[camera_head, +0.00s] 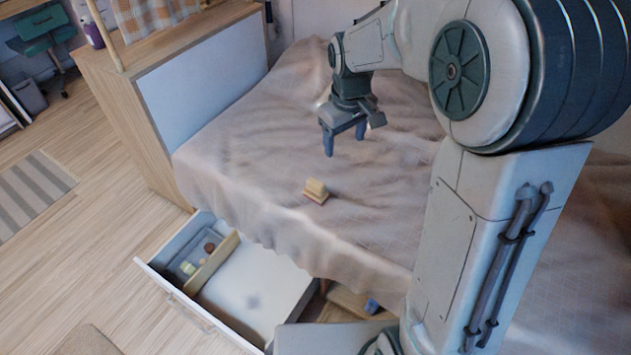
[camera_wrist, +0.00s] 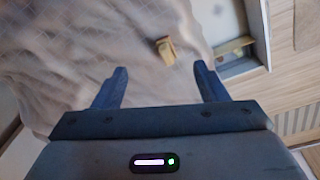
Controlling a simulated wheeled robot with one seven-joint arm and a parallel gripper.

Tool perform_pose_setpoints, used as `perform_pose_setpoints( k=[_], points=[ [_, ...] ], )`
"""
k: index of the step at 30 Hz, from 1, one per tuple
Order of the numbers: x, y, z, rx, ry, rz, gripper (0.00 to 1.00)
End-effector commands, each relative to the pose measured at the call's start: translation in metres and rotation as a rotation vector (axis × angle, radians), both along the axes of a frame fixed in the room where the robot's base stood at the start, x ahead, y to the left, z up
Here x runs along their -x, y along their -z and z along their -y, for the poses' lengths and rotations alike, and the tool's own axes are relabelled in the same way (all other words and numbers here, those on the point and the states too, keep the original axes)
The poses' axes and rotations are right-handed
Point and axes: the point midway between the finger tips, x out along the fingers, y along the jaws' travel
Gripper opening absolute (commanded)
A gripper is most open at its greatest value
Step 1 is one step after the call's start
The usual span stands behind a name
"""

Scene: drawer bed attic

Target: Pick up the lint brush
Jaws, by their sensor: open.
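The lint brush, as far as I can tell, is the small tan wooden block-like thing (camera_head: 316,191) lying on the bed's rumpled cover near its front edge. It also shows in the wrist view (camera_wrist: 166,50), beyond my fingertips and between their lines, a little right of centre. My gripper (camera_head: 345,141) is above the bed, behind and slightly right of the brush, fingers pointing down. In the wrist view my gripper (camera_wrist: 161,80) has its two blue fingers spread apart with nothing between them. The brush is apart from the fingers and nothing hides it.
The bed cover (camera_head: 250,150) is otherwise bare around the brush. An open drawer (camera_head: 255,290) sticks out below the bed's front edge, with small items in a left compartment (camera_head: 200,255).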

Motion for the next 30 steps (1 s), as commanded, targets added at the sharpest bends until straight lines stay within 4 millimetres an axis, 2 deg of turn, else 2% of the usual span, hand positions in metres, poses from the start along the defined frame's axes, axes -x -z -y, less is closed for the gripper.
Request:
perform_pose_setpoints(
  k=[1, 3, 9, 12, 20, 30],
  points=[
    [-0.015, 0.024, -0.007, 0.004, -0.041, -0.017, 0.66],
    [-0.033, 0.047, -0.016, 0.007, -0.097, -0.034, 0.66],
    [-0.075, 0.107, -0.041, 0.011, -0.239, -0.071, 0.66],
    [-0.088, 0.129, -0.05, 0.011, -0.289, -0.084, 0.66],
    [-0.099, 0.158, -0.06, 0.011, -0.341, -0.099, 0.66],
    [-0.099, 0.221, -0.059, 0.011, -0.34, -0.099, 0.66]
  ],
)
